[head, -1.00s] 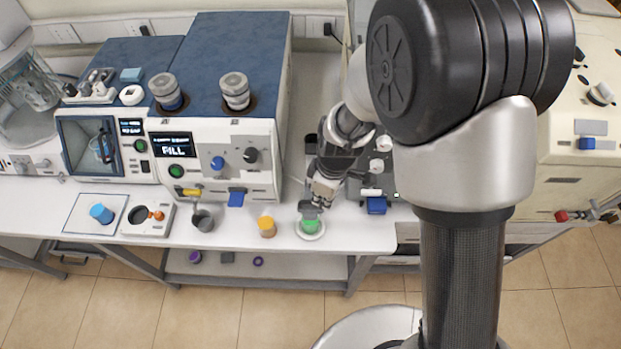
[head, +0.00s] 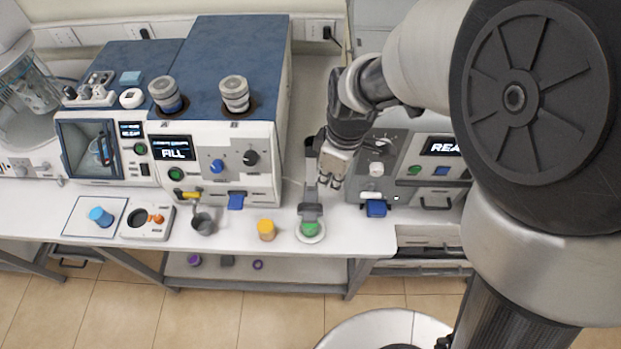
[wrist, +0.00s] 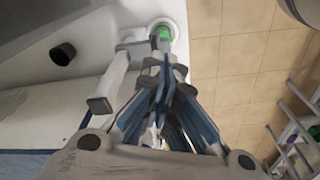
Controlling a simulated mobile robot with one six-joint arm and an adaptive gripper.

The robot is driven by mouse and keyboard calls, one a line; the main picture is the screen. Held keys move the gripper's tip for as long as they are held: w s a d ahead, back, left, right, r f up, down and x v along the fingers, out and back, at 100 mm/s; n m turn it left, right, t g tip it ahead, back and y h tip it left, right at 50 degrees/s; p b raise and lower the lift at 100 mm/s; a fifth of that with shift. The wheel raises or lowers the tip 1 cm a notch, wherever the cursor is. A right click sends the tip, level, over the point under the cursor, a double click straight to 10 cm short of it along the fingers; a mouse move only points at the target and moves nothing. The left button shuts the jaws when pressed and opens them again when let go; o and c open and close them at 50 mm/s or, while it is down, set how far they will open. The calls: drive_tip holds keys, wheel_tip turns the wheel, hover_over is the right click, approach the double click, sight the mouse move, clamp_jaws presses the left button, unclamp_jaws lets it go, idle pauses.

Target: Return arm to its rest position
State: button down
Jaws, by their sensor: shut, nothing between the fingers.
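My gripper (head: 332,183) is shut and empty. It hangs above the bench, behind and a little right of a green-topped item on a round white base (head: 310,229). It is apart from that item. In the wrist view my gripper's closed fingers (wrist: 165,75) fill the middle, with the green item (wrist: 162,33) beyond them at the top.
A yellow-orange jar (head: 266,229), a dark grey cup (head: 204,223) and a blue cup (head: 101,216) stand along the bench front. The white machine with the FILL screen (head: 175,150) stands left. A grey machine (head: 440,185) stands right. The floor in front is open.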

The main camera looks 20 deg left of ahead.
drive_tip(key=shift+d+r, duration=0.1)
drive_tip(key=shift+r, duration=0.45)
drive_tip(key=s+d+r+m+t+b, duration=0.1)
drive_tip(key=s+d+r+m+b, duration=0.1)
drive_tip(key=d+m+b, duration=0.3)
drive_tip(key=s+d+r+m+t+b, duration=0.1)
drive_tip(key=s+d+r+m+b, duration=0.15)
drive_tip(key=d, duration=0.45)
drive_tip(key=s+d+f+m+t+h+b, duration=0.1)
drive_tip(key=s+d+f+m+t+b, duration=0.1)
drive_tip(key=s+d+m+b, duration=0.3)
drive_tip(key=s+d+m, duration=0.3)
drive_tip(key=s, duration=0.1)
drive_tip(key=shift+s+d+f+m, duration=0.15)
drive_tip(key=shift+s+f+m, duration=0.2)
idle(0.4)
